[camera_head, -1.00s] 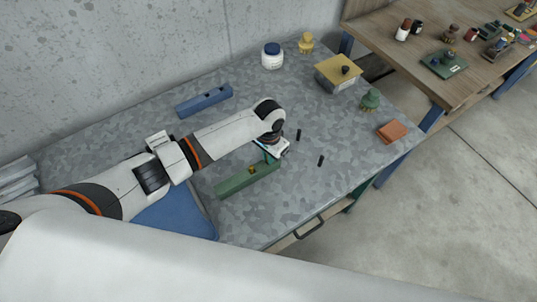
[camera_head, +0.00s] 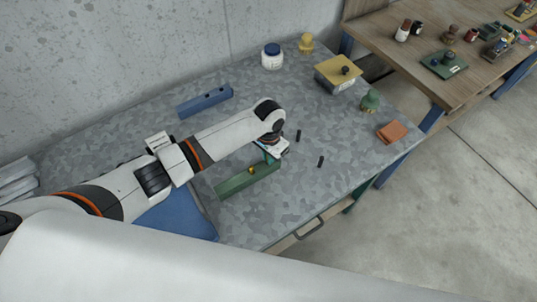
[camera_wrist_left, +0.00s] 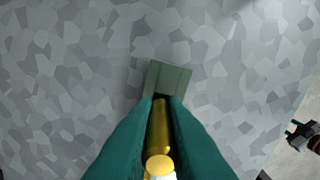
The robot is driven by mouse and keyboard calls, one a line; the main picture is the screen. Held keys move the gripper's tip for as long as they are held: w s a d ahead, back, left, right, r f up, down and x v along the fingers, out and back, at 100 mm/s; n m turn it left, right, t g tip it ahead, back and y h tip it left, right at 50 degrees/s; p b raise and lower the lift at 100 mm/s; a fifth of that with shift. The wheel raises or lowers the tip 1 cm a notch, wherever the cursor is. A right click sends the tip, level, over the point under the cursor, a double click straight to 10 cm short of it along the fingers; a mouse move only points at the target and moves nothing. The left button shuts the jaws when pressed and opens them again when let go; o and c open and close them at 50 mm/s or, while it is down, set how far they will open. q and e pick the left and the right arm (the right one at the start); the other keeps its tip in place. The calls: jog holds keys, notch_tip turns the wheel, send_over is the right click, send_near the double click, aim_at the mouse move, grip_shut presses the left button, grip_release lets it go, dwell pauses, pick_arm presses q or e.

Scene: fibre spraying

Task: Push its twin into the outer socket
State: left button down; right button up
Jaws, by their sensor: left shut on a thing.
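The green block (camera_head: 232,184) lies near the front of the metal-topped table. A small brass piece (camera_head: 251,169) shows at its middle. My left gripper (camera_head: 270,157) is over the block's right end. In the left wrist view its green fingers (camera_wrist_left: 164,98) are shut on a brass pin (camera_wrist_left: 162,122), with the green block's end (camera_wrist_left: 167,77) just beyond the tips. A round gold face (camera_wrist_left: 159,166) shows nearer the camera. The fingers hide the pin's lower end, so I cannot tell how deep it sits. My right gripper is out of view.
A blue block with holes (camera_head: 205,101) lies behind. Two black pegs (camera_head: 298,135) (camera_head: 320,161) stand right of the gripper. A yellow-lidded box (camera_head: 337,72), a white jar (camera_head: 272,56), a green knob (camera_head: 370,101) and an orange-brown block (camera_head: 392,132) lie farther right.

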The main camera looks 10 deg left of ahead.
pick_arm(q)
jog(key=shift+f, duration=0.45)
jog(key=shift+r, duration=0.15)
jog(key=shift+r, duration=0.3)
dwell(0.4)
